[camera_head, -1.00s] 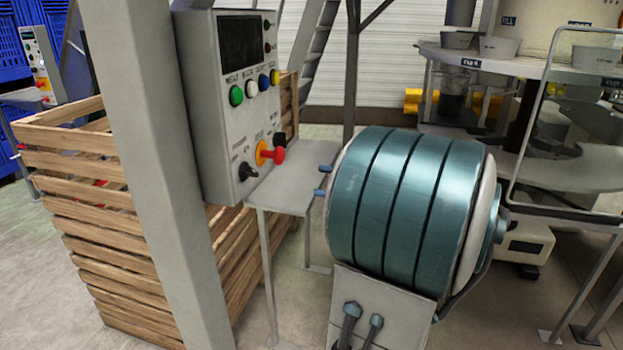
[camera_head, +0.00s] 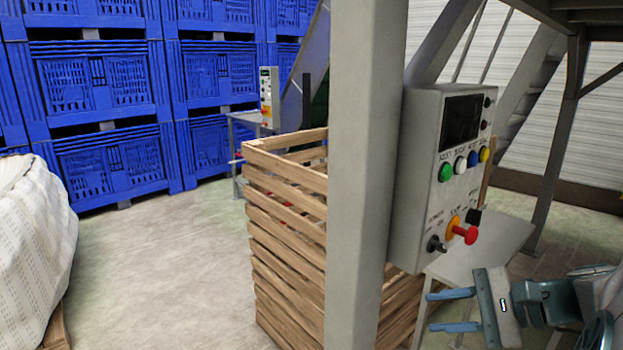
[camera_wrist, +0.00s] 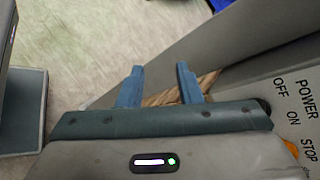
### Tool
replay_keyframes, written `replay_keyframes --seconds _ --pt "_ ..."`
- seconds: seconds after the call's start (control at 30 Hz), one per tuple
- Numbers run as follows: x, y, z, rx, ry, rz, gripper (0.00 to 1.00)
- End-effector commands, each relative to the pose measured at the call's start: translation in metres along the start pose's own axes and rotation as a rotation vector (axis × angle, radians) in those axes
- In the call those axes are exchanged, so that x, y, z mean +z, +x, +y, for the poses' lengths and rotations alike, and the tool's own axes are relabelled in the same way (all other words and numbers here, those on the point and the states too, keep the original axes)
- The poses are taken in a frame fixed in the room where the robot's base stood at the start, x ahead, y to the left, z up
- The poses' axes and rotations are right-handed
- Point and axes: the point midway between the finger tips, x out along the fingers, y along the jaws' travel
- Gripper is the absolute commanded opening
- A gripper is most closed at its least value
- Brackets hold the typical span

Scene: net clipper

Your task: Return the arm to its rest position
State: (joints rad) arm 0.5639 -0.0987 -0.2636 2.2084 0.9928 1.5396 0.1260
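My gripper (camera_head: 436,311) is at the lower right of the head view, with its two blue fingers pointing left and a clear gap between them. It is open and empty. It is below the grey control box (camera_head: 414,180), in front of the small metal table under the box. In the wrist view, both fingers of my gripper (camera_wrist: 158,88) stand apart with nothing between them. Part of the control box face (camera_wrist: 300,83), with POWER, OFF, ON and STOP lettering, is at the right of that view. My arm is cut off at the right edge of the head view.
A grey post (camera_head: 358,150) stands just left of the control box. A slatted wooden crate (camera_head: 285,240) is behind it. Blue plastic bins (camera_head: 100,85) are stacked at the back left. A white sack (camera_head: 35,250) is at the left edge. Open floor (camera_head: 160,260) lies between.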

Motion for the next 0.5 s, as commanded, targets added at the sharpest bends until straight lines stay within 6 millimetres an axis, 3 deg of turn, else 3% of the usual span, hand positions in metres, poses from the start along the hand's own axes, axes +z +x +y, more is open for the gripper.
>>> replay_keyframes --seconds 0.03,0.2,0.33,0.5 --pt "0.025 0.013 0.005 0.125 -0.073 0.015 0.32" --pt "0.061 0.039 0.046 0.509 -0.380 0.107 0.32" --pt "0.076 0.040 0.063 0.747 -0.687 0.186 0.32" --pt "0.085 0.035 0.064 0.932 -1.048 0.269 0.32"
